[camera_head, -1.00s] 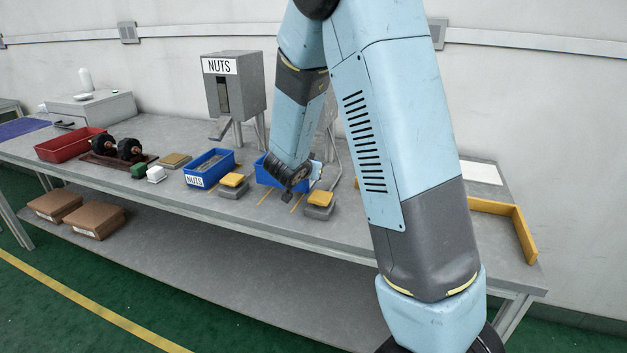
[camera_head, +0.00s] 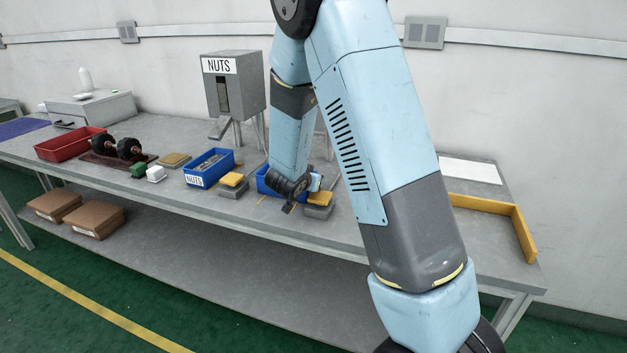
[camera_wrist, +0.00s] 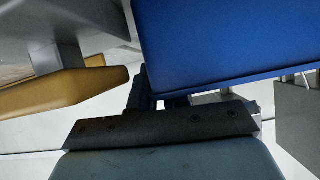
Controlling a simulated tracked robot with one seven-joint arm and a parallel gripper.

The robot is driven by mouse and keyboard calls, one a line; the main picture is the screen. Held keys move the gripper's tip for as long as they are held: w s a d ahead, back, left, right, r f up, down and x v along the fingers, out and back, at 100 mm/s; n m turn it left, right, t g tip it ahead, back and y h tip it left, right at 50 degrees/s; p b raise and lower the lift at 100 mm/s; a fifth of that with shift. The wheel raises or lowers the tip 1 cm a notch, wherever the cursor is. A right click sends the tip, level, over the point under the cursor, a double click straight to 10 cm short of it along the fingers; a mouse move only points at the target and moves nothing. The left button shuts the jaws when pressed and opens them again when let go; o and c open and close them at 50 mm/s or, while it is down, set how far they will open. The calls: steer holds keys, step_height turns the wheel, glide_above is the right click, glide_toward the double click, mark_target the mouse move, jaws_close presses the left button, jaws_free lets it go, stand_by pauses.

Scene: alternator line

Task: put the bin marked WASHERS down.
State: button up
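A blue bin (camera_head: 263,179) is at the middle of the workbench, mostly hidden behind my wrist and arm; no WASHERS label shows. My gripper (camera_head: 290,197) is at its near side. In the wrist view the bin (camera_wrist: 235,40) fills the upper right, close against the dark fingers (camera_wrist: 158,98). The fingertips are largely hidden, but the bin has moved together with my gripper, so it is shut on the bin. The bin is low over the bench; whether its base touches cannot be told.
A blue NUTS bin (camera_head: 208,168) stands to the left, under the grey NUTS dispenser (camera_head: 235,85). Yellow-topped grey blocks (camera_head: 233,183) (camera_head: 319,203) flank the held bin closely. A red bin (camera_head: 68,146) is farther left. A yellow rail (camera_head: 522,232) edges the bench at right.

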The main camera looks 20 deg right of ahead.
steer(key=o, duration=0.3)
steer(key=shift+r, duration=0.2)
steer(key=s+a+r+n+y, duration=0.3)
steer(key=s+a+r+y, duration=0.2)
steer(key=s+r, duration=0.4)
steer(key=s+a+r+n+y, duration=0.2)
steer(key=s+a+r+y, duration=0.3)
steer(key=r, duration=0.6)
steer(key=s+d+r+n+g+h, duration=0.1)
steer(key=s+d, duration=0.4)
steer(key=s, duration=0.6)
steer(key=s+d+r+n+g+h, duration=0.1)
steer(key=s+d, duration=0.4)
steer(key=s, duration=0.7)
steer(key=shift+d+r+n+g+h, duration=0.2)
steer(key=shift+r+n+g+h, duration=0.3)
steer(key=shift+g, duration=0.6)
